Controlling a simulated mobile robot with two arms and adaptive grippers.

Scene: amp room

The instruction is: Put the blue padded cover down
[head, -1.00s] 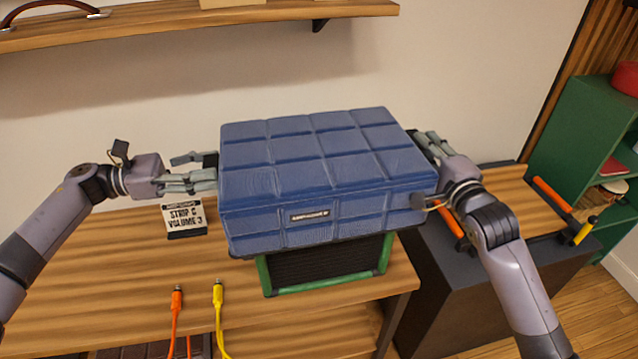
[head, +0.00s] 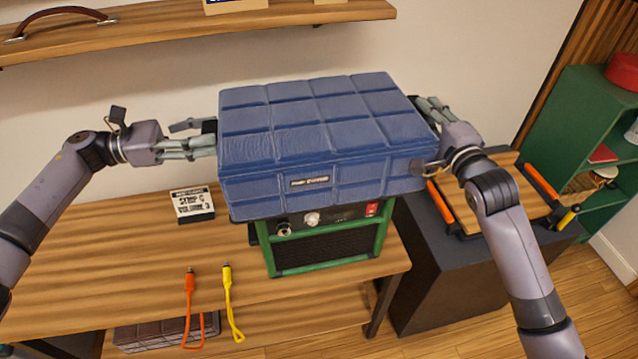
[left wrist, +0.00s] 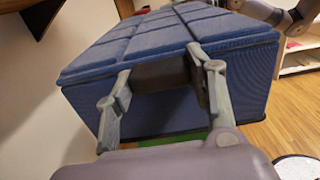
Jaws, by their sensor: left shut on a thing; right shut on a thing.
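The blue padded cover (head: 310,135) is a quilted box shape with a small label on its front. It is held level above a green-framed amp (head: 325,250), whose knobs and red switch show below the cover's lower edge. My left gripper (head: 212,138) is shut on the cover's left side; in the left wrist view its fingers (left wrist: 160,95) reach the cover's end (left wrist: 160,110). My right gripper (head: 425,125) is shut on the cover's right side, its fingertips partly hidden. The top of the amp is hidden by the cover.
A wooden bench (head: 110,255) has free room left of the amp. A small sign (head: 192,205) stands there. Orange (head: 190,300) and yellow (head: 229,300) cables hang at the front edge. A dark cabinet (head: 445,290) stands right, and a wall shelf (head: 200,32) is above.

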